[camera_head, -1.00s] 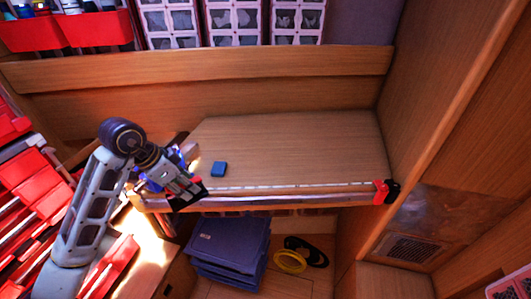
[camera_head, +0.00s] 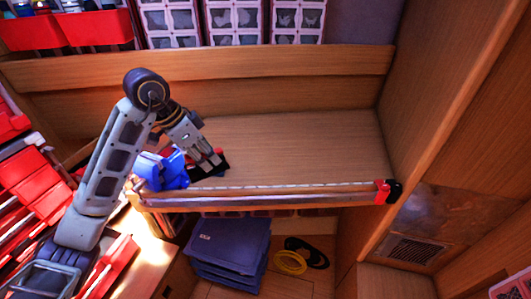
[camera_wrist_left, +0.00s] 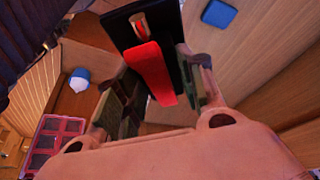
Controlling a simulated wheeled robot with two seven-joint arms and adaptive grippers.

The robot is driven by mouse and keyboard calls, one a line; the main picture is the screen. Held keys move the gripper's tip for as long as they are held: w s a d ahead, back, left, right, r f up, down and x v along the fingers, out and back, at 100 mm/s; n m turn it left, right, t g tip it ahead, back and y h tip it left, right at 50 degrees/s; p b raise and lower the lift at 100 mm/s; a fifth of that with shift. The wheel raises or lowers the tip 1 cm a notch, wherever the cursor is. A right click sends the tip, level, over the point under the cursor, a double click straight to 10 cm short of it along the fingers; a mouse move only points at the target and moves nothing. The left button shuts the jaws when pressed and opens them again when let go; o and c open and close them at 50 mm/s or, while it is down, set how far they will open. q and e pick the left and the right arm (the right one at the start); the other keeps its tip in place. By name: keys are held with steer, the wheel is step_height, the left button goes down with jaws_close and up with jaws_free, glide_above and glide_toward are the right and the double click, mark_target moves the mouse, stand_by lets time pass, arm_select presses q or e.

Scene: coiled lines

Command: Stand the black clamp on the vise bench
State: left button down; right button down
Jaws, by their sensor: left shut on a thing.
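My left gripper (camera_head: 208,162) is over the left part of the vise bench (camera_head: 300,145), just right of the blue vise (camera_head: 163,170). It is shut on the black clamp (camera_head: 206,172), which has a red part. In the left wrist view the clamp (camera_wrist_left: 152,72) sits between the two fingers of my left gripper (camera_wrist_left: 160,88), its black plate reaching past them. Whether the clamp touches the bench top is not clear. My right gripper is not in view.
A small blue block (camera_wrist_left: 219,13) lies on the wood in the wrist view; the arm hides it in the head view. A red and black piece (camera_head: 386,191) sits at the bench's front right corner. Blue crates (camera_head: 230,245) stand below. The bench's middle and right are clear.

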arm_select(q)
steer(key=w+d+m+g+b, duration=0.1)
steer(key=w+d+m, duration=0.15)
steer(key=d, duration=1.15)
step_height(320, 180, down, 6)
steer(key=m+g, duration=0.1)
steer(key=m, duration=0.1)
steer(key=shift+s+d+m+h, duration=0.15)
steer(key=shift+d+m+h, duration=0.15)
steer(key=shift+d+m, duration=0.05)
steer(key=shift+f+m, duration=0.1)
steer(key=shift+m, duration=0.3)
steer(key=shift+a, duration=0.1)
